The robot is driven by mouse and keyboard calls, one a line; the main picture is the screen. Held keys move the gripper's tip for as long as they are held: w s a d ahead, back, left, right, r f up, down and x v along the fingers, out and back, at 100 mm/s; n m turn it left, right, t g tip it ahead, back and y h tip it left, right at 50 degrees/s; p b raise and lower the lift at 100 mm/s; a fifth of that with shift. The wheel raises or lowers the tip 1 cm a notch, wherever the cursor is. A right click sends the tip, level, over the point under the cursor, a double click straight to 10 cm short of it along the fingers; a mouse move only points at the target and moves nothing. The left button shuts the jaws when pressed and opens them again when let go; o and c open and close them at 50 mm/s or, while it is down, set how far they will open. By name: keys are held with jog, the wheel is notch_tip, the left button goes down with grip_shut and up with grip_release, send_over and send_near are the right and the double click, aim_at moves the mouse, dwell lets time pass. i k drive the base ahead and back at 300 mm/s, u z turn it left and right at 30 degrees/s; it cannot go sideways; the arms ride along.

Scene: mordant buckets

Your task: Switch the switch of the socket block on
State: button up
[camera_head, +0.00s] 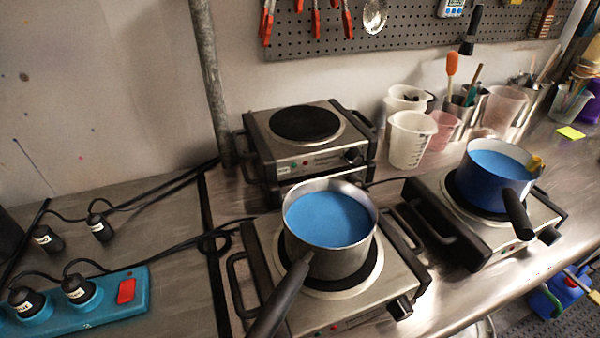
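The socket block (103,307) is a long teal strip at the bottom left, on the steel bench, cut off by the left picture edge. Its red rocker switch (126,291) sits near the right end. I cannot tell which way the rocker is tipped. Two black plugs with white labels, one at the left (26,301) and one nearer the switch (79,288), sit in the block. Two more labelled black plugs, one (47,239) and another (100,227), are on the bench behind the block, apart from it. My gripper is not in view.
A grey pot (340,262) of blue liquid stands on the front hotplate (273,308); a blue pot (487,196) stands on the right hotplate (430,228). An empty hotplate (335,168) is behind. Black cables cross the bench. A vertical pipe (209,85) rises behind it.

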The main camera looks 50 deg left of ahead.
aim_at(128, 287)
jog(key=k, duration=0.5)
jog(key=z, duration=1.5)
jog(key=i, duration=0.7)
jog(key=u, duration=4.45)
jog(key=i, duration=0.5)
jog(key=u, duration=0.1)
